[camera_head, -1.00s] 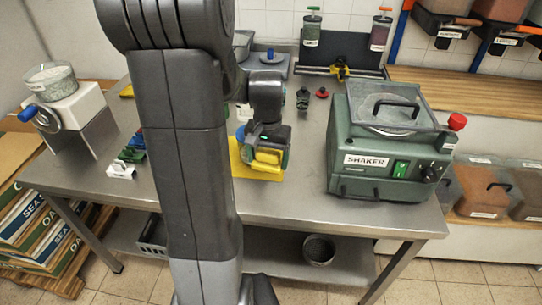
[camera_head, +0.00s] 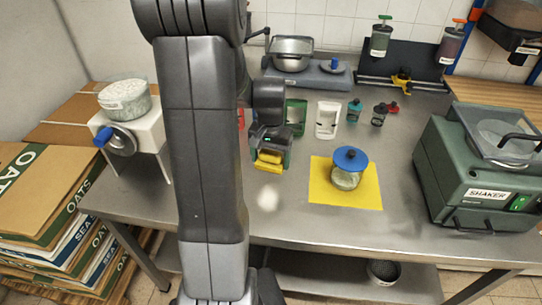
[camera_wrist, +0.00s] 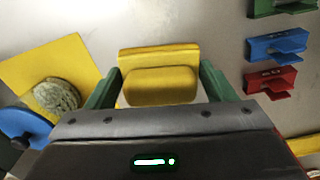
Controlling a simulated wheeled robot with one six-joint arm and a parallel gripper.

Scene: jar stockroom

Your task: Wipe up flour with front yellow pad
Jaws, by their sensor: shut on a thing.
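My gripper (camera_head: 270,154) is shut on a yellow pad (camera_head: 267,161) and holds it at the table's middle. In the wrist view the pad (camera_wrist: 158,84) sits between my two green fingers. A pale white patch of flour (camera_head: 268,199) lies on the grey table, just in front of the pad in the head view. I cannot make out the flour in the wrist view, nor tell whether the pad touches the table.
A yellow mat (camera_head: 371,196) with a blue-lidded jar (camera_head: 346,179) is to the right. The green shaker (camera_head: 462,172) stands at the right edge. A white stand with a jar (camera_head: 124,100) is at left. The table front is clear.

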